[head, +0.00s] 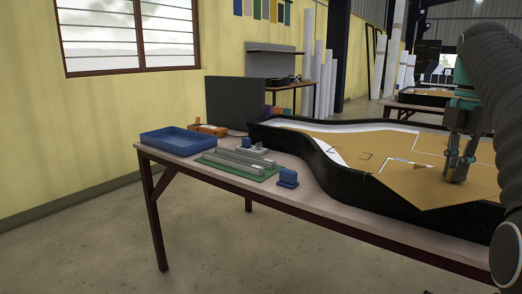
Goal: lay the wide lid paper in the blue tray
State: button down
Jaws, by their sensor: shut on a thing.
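The wide lid paper (422,188) is a tan sheet over the black-walled lightbox (345,185) at the right. Its near corner reaches over the box's front rim. My gripper (459,172) points down at the tan sheet and is shut on the lid paper. My arm hides part of the sheet on the right, and the fingertips are small in view. The blue tray (160,153) stands at the left end of the table, well apart from my gripper, and looks empty.
Between the tray and the lightbox are a green board with grey bars (238,163) and a small blue block (288,178). An orange tool (208,130) lies behind the tray. A dark panel (235,103) stands at the back. The table's front strip (375,225) is clear.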

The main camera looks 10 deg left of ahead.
aim_at(178, 144)
jog(key=u, duration=1.9)
jog(key=i, duration=1.25)
jog(key=u, duration=0.3)
jog(key=i, duration=1.4)
jog(key=z, duration=1.3)
jog(key=i, duration=0.7)
jog(key=z, duration=0.7)
